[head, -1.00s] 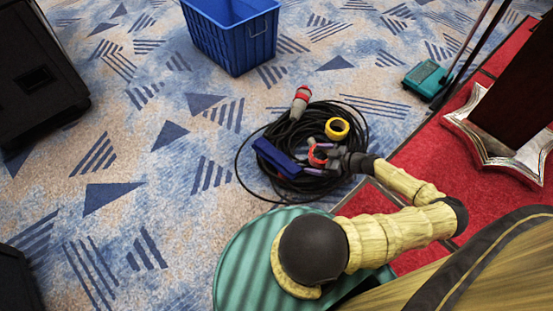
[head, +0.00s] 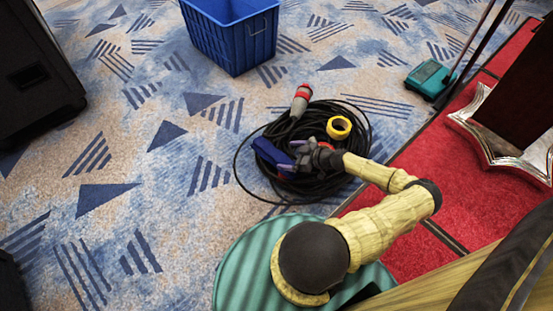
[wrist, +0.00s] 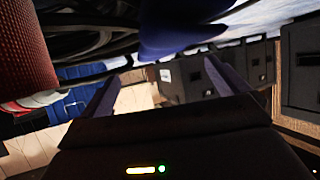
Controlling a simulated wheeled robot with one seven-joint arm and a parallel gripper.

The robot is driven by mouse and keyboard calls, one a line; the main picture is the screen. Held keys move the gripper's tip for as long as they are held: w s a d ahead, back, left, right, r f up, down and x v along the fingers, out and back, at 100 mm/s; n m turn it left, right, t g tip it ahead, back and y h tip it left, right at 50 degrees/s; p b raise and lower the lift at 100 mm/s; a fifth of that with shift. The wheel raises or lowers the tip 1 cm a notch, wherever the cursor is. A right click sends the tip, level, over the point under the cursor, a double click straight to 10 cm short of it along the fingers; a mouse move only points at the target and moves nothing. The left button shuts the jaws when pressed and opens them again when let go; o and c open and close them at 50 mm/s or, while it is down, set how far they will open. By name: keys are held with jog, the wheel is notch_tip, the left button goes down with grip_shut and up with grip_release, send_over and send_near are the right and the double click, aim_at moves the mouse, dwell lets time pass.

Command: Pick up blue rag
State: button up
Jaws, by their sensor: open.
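The blue rag (head: 266,152) lies on the coiled black cable in the head view, partly hidden by my gripper. My gripper (head: 286,157) is open, with its purple fingers right at the right side of the rag. In the wrist view, the two fingers of my gripper (wrist: 163,82) stand apart with nothing seen between them. The blue rag (wrist: 178,28) shows at the top of that view, just beyond the fingertips. I cannot tell whether they touch.
The black cable (head: 247,178) has a red-and-grey plug (head: 299,104) at its far side. A yellow tape roll (head: 339,127) sits to the right. A blue crate (head: 232,40) stands behind. A teal case (head: 428,80) is near the red carpet edge.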

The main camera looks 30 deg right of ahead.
aim_at(278, 155)
jog(key=b+x, duration=0.1)
jog(key=x, duration=0.1)
jog(key=b+x, duration=0.2)
jog(key=shift+w+a+f, duration=0.1)
jog(key=shift+a+f, duration=0.05)
jog(key=shift+f, duration=0.2)
jog(key=shift+w+a, duration=0.15)
jog(key=shift+w, duration=0.15)
jog(key=c, duration=1)
